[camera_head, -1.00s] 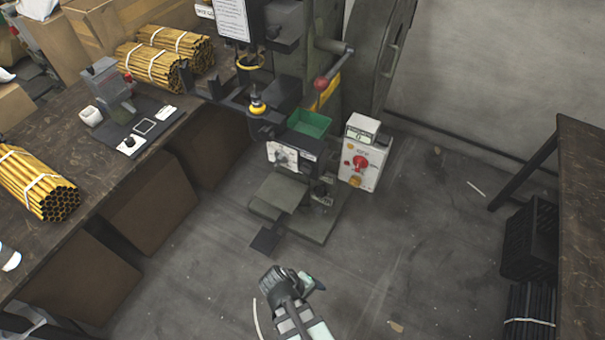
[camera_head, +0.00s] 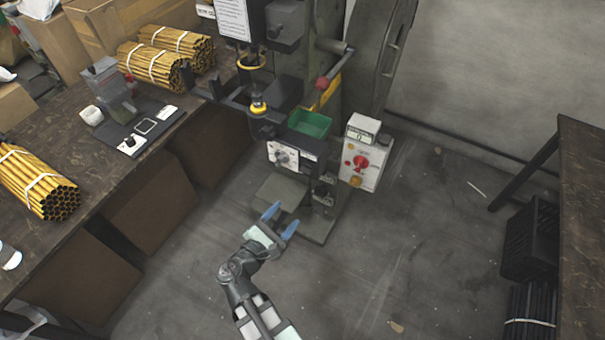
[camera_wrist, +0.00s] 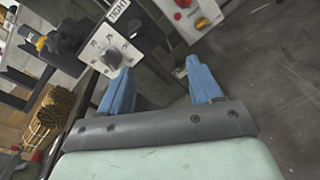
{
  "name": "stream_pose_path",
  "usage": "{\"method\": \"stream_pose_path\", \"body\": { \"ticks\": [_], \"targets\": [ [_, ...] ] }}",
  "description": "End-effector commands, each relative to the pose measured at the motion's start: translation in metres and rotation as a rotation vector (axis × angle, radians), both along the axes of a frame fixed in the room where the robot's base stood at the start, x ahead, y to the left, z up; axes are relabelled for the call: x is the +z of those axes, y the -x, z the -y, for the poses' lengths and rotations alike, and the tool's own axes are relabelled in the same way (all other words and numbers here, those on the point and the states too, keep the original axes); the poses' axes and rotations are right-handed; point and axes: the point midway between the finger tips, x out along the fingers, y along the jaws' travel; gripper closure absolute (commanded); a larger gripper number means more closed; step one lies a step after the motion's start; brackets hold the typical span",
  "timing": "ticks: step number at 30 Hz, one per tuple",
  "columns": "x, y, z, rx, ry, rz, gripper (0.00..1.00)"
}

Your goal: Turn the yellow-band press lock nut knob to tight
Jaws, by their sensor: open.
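The yellow-band press (camera_head: 262,118) stands at the back centre, with yellow rings on its column. The lock nut knob (camera_head: 281,156) is a grey dial on a white plate low on its front. My gripper (camera_head: 281,218) has blue fingers, open and empty, in front of and below the knob in the head view. In the wrist view my gripper (camera_wrist: 159,70) has its left fingertip near the knob in the picture, apparently not touching.
A white control box (camera_head: 363,155) with a red button stands right of the knob. A green bin (camera_head: 310,123) is above it. A bench (camera_head: 58,123) with tube bundles is at left, a table (camera_head: 585,190) at right. Open floor lies between.

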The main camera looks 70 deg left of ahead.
Motion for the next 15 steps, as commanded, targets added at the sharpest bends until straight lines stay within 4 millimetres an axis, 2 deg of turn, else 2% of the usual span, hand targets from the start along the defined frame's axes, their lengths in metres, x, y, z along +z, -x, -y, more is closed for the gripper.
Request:
{"method": "stream_pose_path", "body": {
  "ticks": [3, 6, 15],
  "targets": [
    [0.017, 0.005, -0.008, 0.057, 0.055, 0.164, 0.36],
    [0.024, 0.008, -0.011, 0.081, 0.106, 0.259, 0.36],
    [0.023, 0.008, -0.012, 0.095, 0.224, 0.367, 0.36]
  ]
}}
